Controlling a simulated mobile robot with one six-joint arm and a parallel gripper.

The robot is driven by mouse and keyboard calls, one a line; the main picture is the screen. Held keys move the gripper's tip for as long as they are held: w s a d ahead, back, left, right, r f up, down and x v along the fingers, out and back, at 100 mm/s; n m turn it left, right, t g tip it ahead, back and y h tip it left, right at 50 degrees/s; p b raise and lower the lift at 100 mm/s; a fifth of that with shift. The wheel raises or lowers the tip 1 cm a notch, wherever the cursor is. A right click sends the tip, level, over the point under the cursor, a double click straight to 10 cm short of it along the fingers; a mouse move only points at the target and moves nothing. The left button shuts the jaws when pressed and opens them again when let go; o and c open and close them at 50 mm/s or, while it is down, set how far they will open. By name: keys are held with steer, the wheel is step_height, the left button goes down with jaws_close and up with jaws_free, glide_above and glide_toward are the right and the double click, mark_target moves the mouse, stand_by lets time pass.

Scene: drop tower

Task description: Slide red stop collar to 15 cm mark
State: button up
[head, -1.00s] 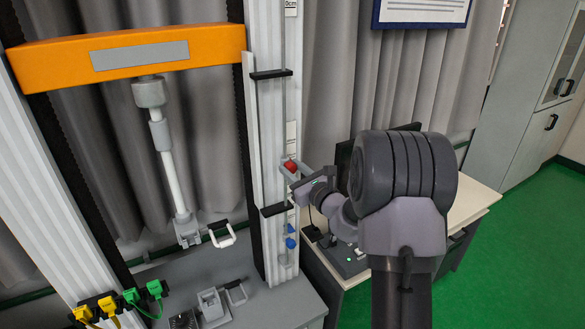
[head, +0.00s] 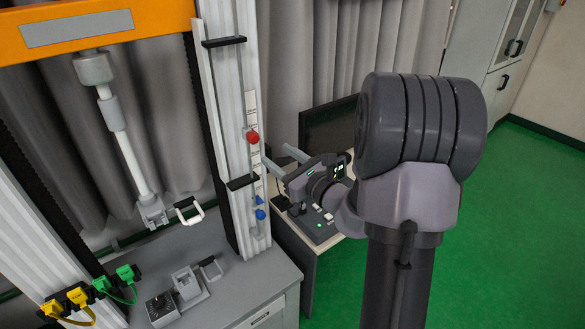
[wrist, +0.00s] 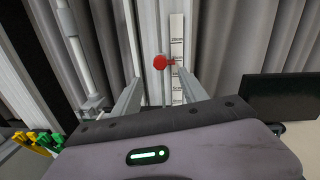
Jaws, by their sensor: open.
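The red stop collar (head: 252,137) sits on the thin rod at the front of the right column, between two black brackets. In the wrist view it shows as a red knob (wrist: 160,62), just beyond and between my fingertips. My gripper (head: 279,156) is open and empty, with its two fingers pointing at the column. It stands to the right of the collar, apart from it. A white scale strip (wrist: 177,45) with marks runs beside the rod. Its numbers are too small to read surely.
The upper bracket (head: 224,41) and lower bracket (head: 242,182) hold the rod. A monitor (head: 328,125) stands on a desk behind my gripper. An orange crosshead (head: 75,28) spans the left side. Green floor lies clear at right.

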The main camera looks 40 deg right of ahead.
steer(key=s, duration=0.5)
steer(key=shift+s+d, duration=0.25)
steer(key=shift+s, duration=0.1)
steer(key=s+a+f+n+g+y+b, duration=0.1)
steer(key=s+a+n+g+y+b, duration=0.2)
steer(key=a, duration=0.5)
steer(key=s+a+f+n+g+y+b, duration=0.1)
steer(key=a+f+n+g+y+b, duration=0.15)
steer(key=a+n, duration=0.45)
steer(key=s+a+f+n+g+y+b, duration=0.1)
steer(key=s+a+n+g+y+b, duration=0.15)
steer(key=a, duration=0.65)
steer(key=s+a+f+n+g+h+b, duration=0.3)
steer(key=s+a+f+n+g+b, duration=0.3)
steer(key=s+f+n, duration=0.4)
steer(key=s+d+n+t+h+b, duration=0.1)
steer(key=s+d+n+h+b, duration=0.1)
steer(key=s+d+n+h, duration=0.2)
steer(key=shift+s+d+f+n+t+h, duration=0.4)
steer(key=shift+d+n, duration=0.3)
steer(key=shift+n, duration=0.45)
